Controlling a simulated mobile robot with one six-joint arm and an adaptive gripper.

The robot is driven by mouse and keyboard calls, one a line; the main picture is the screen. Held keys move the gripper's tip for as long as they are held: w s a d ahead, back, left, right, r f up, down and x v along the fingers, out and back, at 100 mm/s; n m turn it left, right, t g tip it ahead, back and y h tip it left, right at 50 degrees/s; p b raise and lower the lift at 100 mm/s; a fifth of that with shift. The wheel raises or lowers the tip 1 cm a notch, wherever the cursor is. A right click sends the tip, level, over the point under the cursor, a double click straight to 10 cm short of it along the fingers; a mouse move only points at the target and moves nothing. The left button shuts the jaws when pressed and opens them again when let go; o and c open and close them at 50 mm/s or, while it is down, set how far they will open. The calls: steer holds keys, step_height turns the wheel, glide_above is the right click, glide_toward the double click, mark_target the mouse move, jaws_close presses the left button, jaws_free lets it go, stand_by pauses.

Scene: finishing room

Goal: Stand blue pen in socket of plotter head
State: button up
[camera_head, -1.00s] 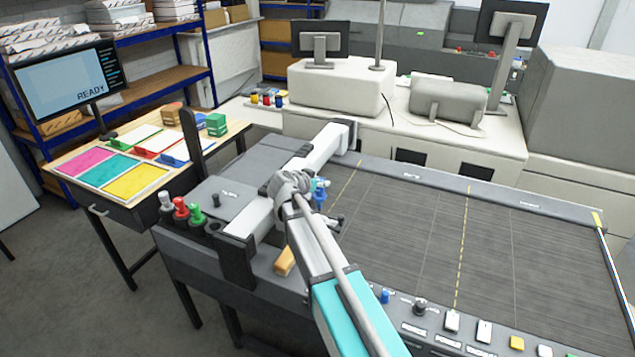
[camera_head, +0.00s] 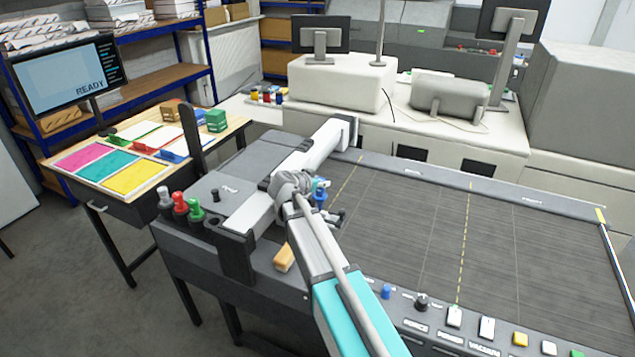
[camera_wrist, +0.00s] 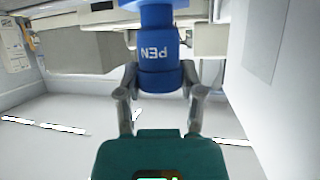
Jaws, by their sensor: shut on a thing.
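In the head view the blue pen (camera_head: 320,194) is partly hidden behind my arm, close beside the plotter's white gantry beam (camera_head: 325,145). My gripper (camera_head: 328,210) is there too, mostly hidden by my arm. The plotter head and its socket are not clearly visible; I cannot tell whether the pen touches the socket.
White, red and green pens (camera_head: 180,207) stand in a rack at the plotter's left end. The dark plotter bed (camera_head: 420,240) is clear to the right. A wooden-coloured block (camera_head: 284,258) lies near the front edge. A control panel (camera_head: 450,330) with buttons runs along the front.

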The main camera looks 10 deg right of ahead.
mark_target(320, 202)
steer(key=shift+f, duration=0.2)
steer(key=shift+f+b, duration=0.35)
steer(key=shift+b, duration=0.2)
steer(key=shift+f+b, duration=1.4)
steer(key=shift+f, duration=0.25)
steer(key=shift+f+b, duration=1.95)
steer(key=shift+b, duration=0.25)
stand_by(0.8)
steer(key=o, duration=1.2)
